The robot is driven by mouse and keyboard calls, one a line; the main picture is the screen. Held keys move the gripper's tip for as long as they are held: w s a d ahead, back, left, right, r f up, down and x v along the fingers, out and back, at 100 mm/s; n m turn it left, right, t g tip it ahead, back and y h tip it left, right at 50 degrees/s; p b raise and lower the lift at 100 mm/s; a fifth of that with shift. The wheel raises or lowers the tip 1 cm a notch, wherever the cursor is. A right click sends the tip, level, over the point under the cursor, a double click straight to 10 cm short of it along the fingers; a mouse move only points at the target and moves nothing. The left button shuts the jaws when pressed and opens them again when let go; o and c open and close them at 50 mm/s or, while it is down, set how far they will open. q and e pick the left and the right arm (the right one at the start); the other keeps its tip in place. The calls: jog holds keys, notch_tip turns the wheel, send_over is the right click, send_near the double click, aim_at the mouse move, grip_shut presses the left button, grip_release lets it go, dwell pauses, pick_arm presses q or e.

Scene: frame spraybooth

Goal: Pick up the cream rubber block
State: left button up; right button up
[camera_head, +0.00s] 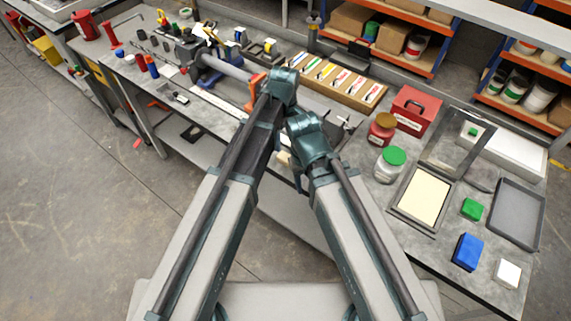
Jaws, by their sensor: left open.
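A small block of pale cream to white colour (508,273) lies at the near right corner of the grey workbench (390,243). It stands apart from my arms, with nothing touching it. My left gripper (295,170) is mostly hidden behind my arm links near the middle of the picture, by the bench's front edge. It is open, well to the left of that block. A small beige piece (284,158) shows beside it, partly covered; I cannot tell what it is. My right gripper is hidden behind my arm.
A blue block (467,252) and a green block (472,209) lie near the pale block. A grey tray (516,214), a tray with a cream sheet (422,199), a green-lidded jar (391,164) and a red toolbox (415,110) stand on the bench.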

aim_at(286, 157)
pick_arm(q)
jog(key=shift+f+b, duration=1.35)
jog(key=shift+f, duration=0.6)
notch_tip(286, 157, down, 5)
jog(key=b, duration=0.5)
jog(key=shift+d+f, duration=0.1)
jog(key=shift+f, duration=0.05)
grip_shut()
